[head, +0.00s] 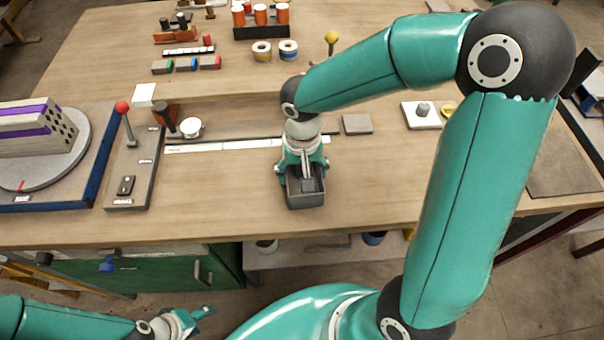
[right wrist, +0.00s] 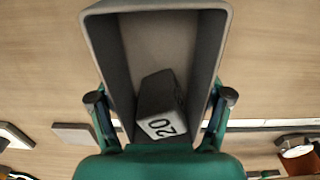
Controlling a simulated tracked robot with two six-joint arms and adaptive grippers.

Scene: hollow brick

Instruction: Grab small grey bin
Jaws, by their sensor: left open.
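The small grey bin (head: 306,200) is an open-topped box near the front middle of the table. In the right wrist view the bin (right wrist: 103,45) fills the middle, with a dark block (right wrist: 162,105) marked "20" inside. My right gripper (head: 303,172) comes down over the bin's rear part. In the right wrist view its fingers (right wrist: 161,97) press on both outer side walls. I cannot tell whether the bin's base touches the table. My left gripper (head: 208,312) is open and empty, low at the lower left, in front of the table and away from the bin.
A panel with a red-knobbed lever (head: 122,107) and a round turntable (head: 75,150) with a hollow brick (head: 25,138) stand left. A white strip (head: 215,145) lies behind the bin. A flat grey square (head: 357,124) lies right. Table front right is clear.

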